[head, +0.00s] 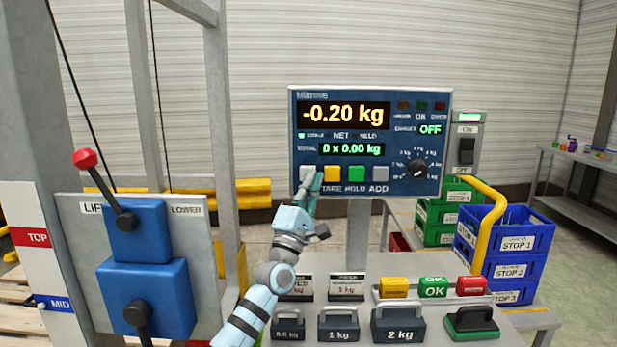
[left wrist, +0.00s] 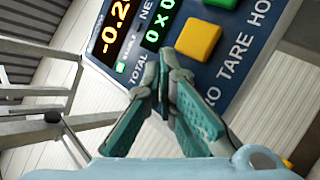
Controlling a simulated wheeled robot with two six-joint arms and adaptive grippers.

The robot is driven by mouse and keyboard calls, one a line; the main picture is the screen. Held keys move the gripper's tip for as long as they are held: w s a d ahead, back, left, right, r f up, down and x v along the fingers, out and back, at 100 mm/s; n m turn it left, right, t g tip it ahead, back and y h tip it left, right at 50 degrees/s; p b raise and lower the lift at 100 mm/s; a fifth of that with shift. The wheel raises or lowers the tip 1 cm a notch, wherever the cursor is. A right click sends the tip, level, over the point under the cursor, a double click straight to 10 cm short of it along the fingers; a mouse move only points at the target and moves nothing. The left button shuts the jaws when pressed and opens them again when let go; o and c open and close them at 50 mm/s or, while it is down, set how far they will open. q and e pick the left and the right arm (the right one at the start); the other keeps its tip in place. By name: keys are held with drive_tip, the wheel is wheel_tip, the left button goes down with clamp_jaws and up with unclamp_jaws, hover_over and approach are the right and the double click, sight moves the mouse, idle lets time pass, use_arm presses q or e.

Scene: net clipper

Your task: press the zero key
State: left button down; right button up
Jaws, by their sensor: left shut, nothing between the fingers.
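The scale's indicator panel (head: 445,150) hangs on a post, its display (head: 343,115) reading -0.20 kg. The pale zero key (head: 304,172) is leftmost in the bottom row, partly covered by my left gripper (head: 313,178). The gripper is shut and empty, its fingers pointing up at the key. In the left wrist view, the shut fingertips (left wrist: 168,62) are just left of the yellow tare key (left wrist: 197,42). The fingers hide the zero key and part of its label there. I cannot tell whether they touch it. My right gripper is not in view.
The green hold key (head: 356,173) and a grey add key (head: 381,173) continue the row. Below stand labelled weights (head: 397,326). A lift lever box (head: 140,230) stands left, and blue crates (head: 520,235) stand right.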

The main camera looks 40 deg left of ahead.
use_arm(q)
drive_tip(key=shift+w+a+b, duration=0.15)
drive_tip(key=shift+w+b, duration=0.05)
drive_tip(key=shift+b, duration=0.2)
idle(0.3)
drive_tip(key=s+d+p, duration=0.1)
drive_tip(key=p, duration=0.1)
drive_tip(key=shift+s+p, duration=0.2)
drive_tip(key=shift+p, duration=0.2)
idle(0.4)
drive_tip(key=s+d+p, duration=0.1)
drive_tip(key=s+p, duration=0.1)
drive_tip(key=p, duration=0.1)
drive_tip(key=s+d+p, duration=0.2)
drive_tip(key=p, duration=0.1)
